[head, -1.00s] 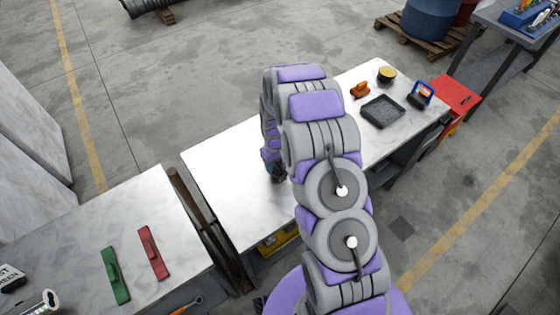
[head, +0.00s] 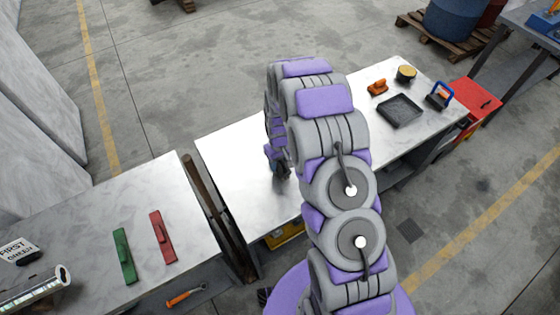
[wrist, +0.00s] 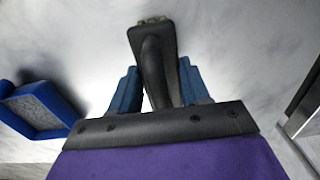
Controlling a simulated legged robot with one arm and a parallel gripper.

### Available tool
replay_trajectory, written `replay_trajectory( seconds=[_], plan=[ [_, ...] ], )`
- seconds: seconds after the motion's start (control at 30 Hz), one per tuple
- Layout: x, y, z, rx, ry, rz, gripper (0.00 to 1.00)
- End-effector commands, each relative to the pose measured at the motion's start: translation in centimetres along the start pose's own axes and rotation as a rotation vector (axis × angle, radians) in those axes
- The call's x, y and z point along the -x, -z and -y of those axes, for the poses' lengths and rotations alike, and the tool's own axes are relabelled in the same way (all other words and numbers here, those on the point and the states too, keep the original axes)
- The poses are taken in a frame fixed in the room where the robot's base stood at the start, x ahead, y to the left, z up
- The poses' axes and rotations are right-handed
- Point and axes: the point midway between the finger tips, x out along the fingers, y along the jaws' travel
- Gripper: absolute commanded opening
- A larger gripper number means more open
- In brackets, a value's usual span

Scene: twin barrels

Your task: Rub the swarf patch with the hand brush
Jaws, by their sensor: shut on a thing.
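My gripper (wrist: 158,82) has its two blue fingers on either side of a black handle-like piece, which I take to be the hand brush (wrist: 156,58). It is shut on this piece. A small greyish, rough bit shows at its far end; I cannot tell whether that is bristle or swarf. In the head view my gripper (head: 281,170) is low over the white bench top (head: 235,165), partly hidden by my arm. I cannot make out the swarf patch in either view. Whether the brush touches the bench is unclear.
A black tray (head: 400,111), orange tool (head: 377,87), yellow-topped tin (head: 405,73) and blue-and-black item (head: 439,95) stand on the bench's right end. Green (head: 124,256) and red (head: 162,237) bars lie on the left table. A blue block with grey face (wrist: 40,106) shows in the wrist view.

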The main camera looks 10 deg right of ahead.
Motion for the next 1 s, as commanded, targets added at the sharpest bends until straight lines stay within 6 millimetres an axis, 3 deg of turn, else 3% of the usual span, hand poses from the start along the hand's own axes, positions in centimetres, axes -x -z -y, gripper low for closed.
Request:
replay_trajectory(
  seconds=[0.63,1.0],
  plan=[
    [5.6,0.0,0.0,0.000,-0.001,-0.003,0.13],
    [6.0,0.0,0.0,0.000,-0.001,-0.003,0.13]
  ],
)
